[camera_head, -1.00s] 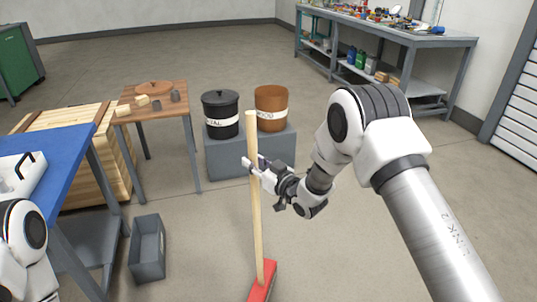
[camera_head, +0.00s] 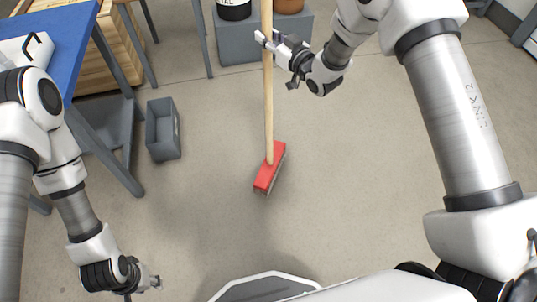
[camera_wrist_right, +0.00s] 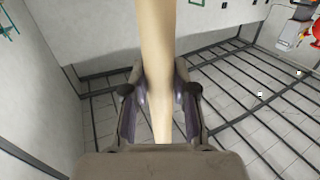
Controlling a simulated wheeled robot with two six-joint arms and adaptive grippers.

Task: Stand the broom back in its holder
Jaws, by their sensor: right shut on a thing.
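The broom has a pale wooden handle (camera_head: 268,105) and a red head (camera_head: 269,170) with its bristles down at the floor. It stands nearly upright, and the top of its handle is cut off by the head view's upper edge. My right gripper (camera_head: 266,40) is shut on the handle well above the head. In the right wrist view the handle (camera_wrist_right: 156,45) runs between the two fingers (camera_wrist_right: 160,98). My left gripper (camera_head: 148,284) is low at the left, far from the broom; its jaws are too small to judge.
A grey open bin (camera_head: 163,130) stands on the floor left of the broom. A blue-topped table (camera_head: 60,35) and a wooden crate (camera_head: 105,55) are at the left. A grey box (camera_head: 232,45) carrying two containers stands behind the handle. Floor right of the broom is clear.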

